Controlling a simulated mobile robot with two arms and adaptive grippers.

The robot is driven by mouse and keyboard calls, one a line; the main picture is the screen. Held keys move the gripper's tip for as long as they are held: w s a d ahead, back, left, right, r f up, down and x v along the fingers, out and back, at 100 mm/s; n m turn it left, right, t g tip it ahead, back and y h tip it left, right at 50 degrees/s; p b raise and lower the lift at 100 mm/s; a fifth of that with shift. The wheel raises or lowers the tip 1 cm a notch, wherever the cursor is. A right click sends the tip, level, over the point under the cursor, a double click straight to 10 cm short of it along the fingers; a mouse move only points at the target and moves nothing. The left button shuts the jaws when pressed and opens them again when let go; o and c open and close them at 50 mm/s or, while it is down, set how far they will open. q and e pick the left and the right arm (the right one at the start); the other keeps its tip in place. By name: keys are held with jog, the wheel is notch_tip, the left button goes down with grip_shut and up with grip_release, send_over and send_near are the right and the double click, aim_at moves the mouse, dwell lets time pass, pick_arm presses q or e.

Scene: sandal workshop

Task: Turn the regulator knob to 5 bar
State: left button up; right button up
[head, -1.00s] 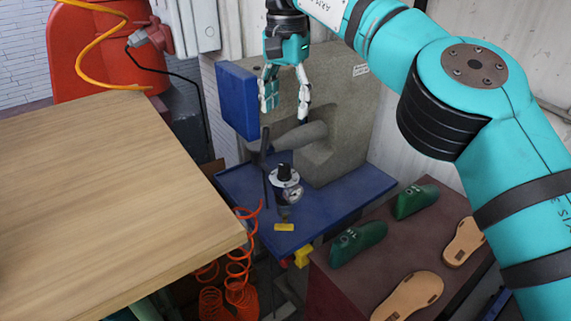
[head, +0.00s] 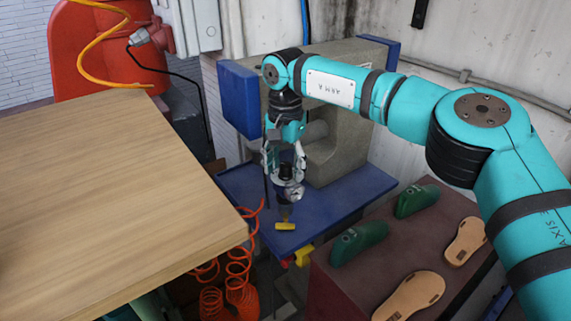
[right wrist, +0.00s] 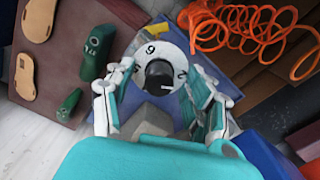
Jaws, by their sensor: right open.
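The black regulator knob (head: 286,171) sits on top of the regulator (head: 292,193), above the blue machine table. In the right wrist view the knob (right wrist: 159,74) is at the middle of a white numbered dial (right wrist: 150,50). A short white mark shows on the knob; the bar value it points to is not clear. My right gripper (head: 285,166) points down over the regulator, fingers open. In the right wrist view its fingers stand left and right of the knob with gaps visible. My left gripper is out of view.
The blue table (head: 330,210) holds a yellow-handled part (head: 285,226) below the regulator. A grey machine body (head: 350,145) stands close behind. A dark lever is at the left. The wooden table (head: 110,190), orange coiled hose (head: 238,270) and brown stand (head: 340,285) with green lasts are nearby.

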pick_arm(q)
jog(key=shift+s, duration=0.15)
pick_arm(e)
jog(key=shift+s, duration=0.1)
jog(key=shift+c, duration=0.2)
jog(key=shift+c, duration=1.1)
grip_shut()
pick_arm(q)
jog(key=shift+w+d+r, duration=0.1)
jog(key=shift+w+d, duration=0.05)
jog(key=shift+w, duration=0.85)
